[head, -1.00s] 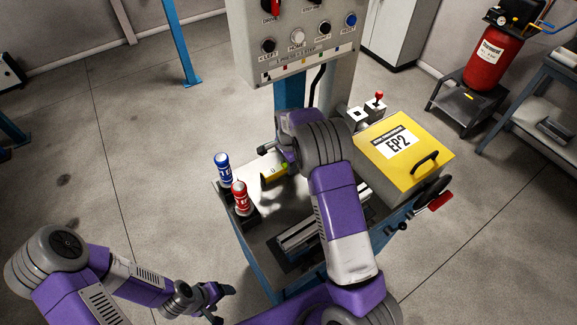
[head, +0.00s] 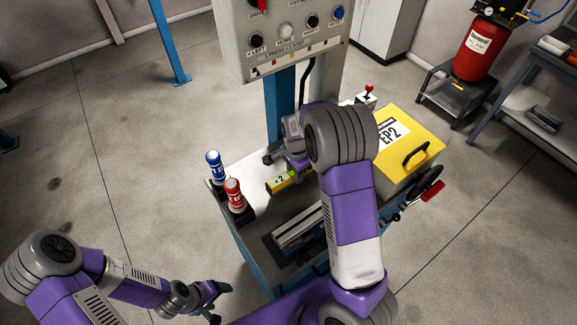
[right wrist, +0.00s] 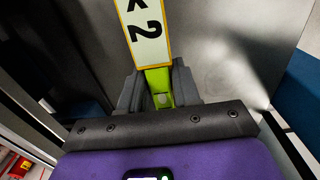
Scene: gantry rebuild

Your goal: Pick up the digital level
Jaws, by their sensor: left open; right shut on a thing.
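The digital level appears as a yellow bar with a white label marked 2 (head: 281,184) on the bench top in the head view. In the right wrist view its yellow-edged label (right wrist: 145,30) leads to a narrower lime-green part with a small round spot. My right gripper (right wrist: 160,85) is shut on that green part, with one dark finger on each side. In the head view my right gripper (head: 290,168) is at the bar's far right end, partly hidden by my arm. Whether the level touches the bench is unclear. My left gripper (head: 214,298) is open and empty, left of the bench.
A blue bottle (head: 215,167) and a red bottle (head: 234,194) stand left of the level. A grey vise-like rail (head: 298,230) lies in front. A yellow EP2 box (head: 425,136) is at right. A control panel (head: 285,45) hangs above the bench's back.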

